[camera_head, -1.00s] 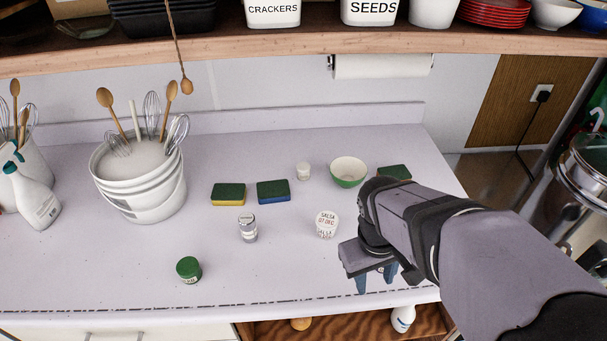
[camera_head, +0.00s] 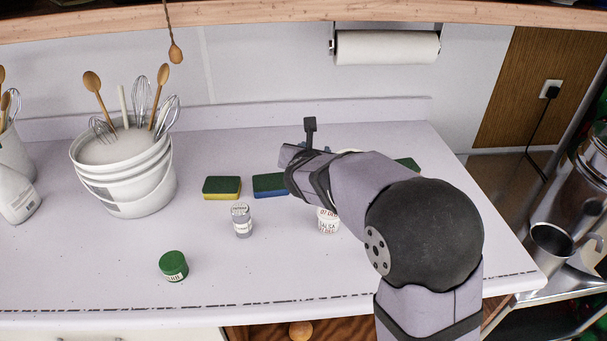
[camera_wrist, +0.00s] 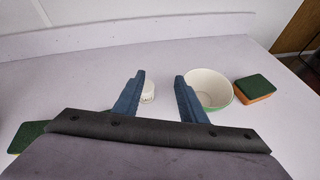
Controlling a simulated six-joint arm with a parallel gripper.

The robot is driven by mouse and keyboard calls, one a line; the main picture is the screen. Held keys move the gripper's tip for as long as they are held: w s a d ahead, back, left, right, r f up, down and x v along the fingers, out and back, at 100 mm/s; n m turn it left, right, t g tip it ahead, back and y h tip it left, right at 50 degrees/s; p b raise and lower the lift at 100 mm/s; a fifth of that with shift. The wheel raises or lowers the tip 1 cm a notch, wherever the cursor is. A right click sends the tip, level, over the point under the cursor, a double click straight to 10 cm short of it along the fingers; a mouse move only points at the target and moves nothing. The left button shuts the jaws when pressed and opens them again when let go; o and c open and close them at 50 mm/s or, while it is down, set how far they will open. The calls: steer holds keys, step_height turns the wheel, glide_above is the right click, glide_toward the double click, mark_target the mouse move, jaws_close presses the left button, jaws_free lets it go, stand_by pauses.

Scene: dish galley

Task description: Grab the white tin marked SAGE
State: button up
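A small white tin (camera_wrist: 148,91) stands on the counter in the wrist view. It shows between my two fingers, a little beyond them and nearer the left finger. Its label is too small to read, so I cannot confirm SAGE. In the head view my arm hides it. My gripper (camera_wrist: 160,76) is open and empty, with its blue fingers apart above the counter. In the head view the fingers are hidden behind my arm.
A green-and-white bowl (camera_wrist: 211,88) stands close by my right finger, with a sponge (camera_wrist: 255,90) beyond it. A SALSA cup (camera_head: 327,225), a grey-white shaker (camera_head: 241,221), a green-lidded jar (camera_head: 173,265) and a utensil bucket (camera_head: 128,190) stand on the counter.

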steer(key=a+f+n, duration=0.1)
steer(key=f, duration=0.1)
steer(key=w+f, duration=0.1)
steer(key=f, duration=0.1)
steer(key=a+f+n+y, duration=0.1)
steer(key=f, duration=0.2)
steer(key=shift+w+a+n, duration=0.15)
steer(key=shift+a+n, duration=0.15)
steer(key=shift+p+x, duration=1.35)
steer(key=shift+x, duration=2.35)
steer(key=shift+a, duration=0.1)
steer(key=shift+c, duration=0.7)
steer(key=shift+r, duration=0.1)
steer(key=c, duration=0.6)
step_height(320, 180, up, 10)
steer(key=shift+p, duration=0.4)
